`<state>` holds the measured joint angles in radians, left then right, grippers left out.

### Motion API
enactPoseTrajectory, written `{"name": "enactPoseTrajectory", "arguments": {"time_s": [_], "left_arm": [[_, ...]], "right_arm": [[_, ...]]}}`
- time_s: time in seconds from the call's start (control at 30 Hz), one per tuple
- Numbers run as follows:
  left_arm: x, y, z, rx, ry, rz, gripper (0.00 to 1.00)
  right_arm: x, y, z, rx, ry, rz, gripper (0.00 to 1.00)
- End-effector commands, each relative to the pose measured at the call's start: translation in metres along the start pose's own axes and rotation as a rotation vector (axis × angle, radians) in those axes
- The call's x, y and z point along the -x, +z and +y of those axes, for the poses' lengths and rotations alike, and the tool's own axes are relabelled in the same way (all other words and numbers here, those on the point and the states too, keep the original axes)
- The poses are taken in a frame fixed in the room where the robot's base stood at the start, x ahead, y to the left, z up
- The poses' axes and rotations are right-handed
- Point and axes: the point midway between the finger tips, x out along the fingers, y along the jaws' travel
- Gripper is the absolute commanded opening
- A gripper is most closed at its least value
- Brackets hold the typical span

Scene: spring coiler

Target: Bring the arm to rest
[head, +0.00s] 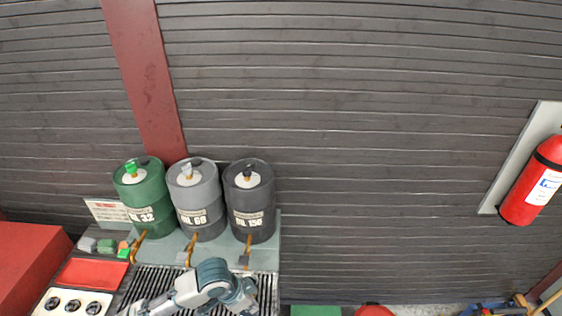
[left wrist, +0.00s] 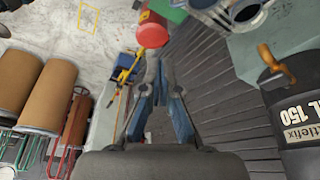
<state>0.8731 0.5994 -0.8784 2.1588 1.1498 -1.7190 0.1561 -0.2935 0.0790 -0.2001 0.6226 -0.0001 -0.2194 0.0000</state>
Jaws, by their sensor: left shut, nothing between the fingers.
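My left arm (head: 205,285) comes in along the bottom of the head view, over a slatted grate in front of the drums, and bends toward the right. Its gripper end is at the bottom edge, where the fingers cannot be made out clearly. In the left wrist view my left gripper (left wrist: 160,62) points away from the camera. Its fingers are shut with nothing between them, and it touches nothing that I can see. My right gripper is not in view.
Green (head: 145,205), grey (head: 198,208) and black (head: 250,212) drums stand against the slatted wall, just behind my arm. A red fire extinguisher (head: 533,182) hangs at right. Brown cylinders (left wrist: 45,97) stand at left in the wrist view. The wall between the drums and extinguisher is bare.

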Motion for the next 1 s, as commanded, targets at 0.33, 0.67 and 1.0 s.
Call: {"name": "enactPoseTrajectory", "arguments": {"time_s": [0.33,0.67,1.0], "left_arm": [[-0.067,0.014,0.042,0.191,0.002,0.2,0.0],[-0.113,0.118,0.059,0.601,-0.155,0.189,0.0],[-0.122,0.233,0.088,0.839,-0.308,0.001,0.0]], "right_arm": [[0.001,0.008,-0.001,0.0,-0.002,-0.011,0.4],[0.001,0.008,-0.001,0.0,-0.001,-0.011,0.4],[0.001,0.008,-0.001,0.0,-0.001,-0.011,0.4]]}}
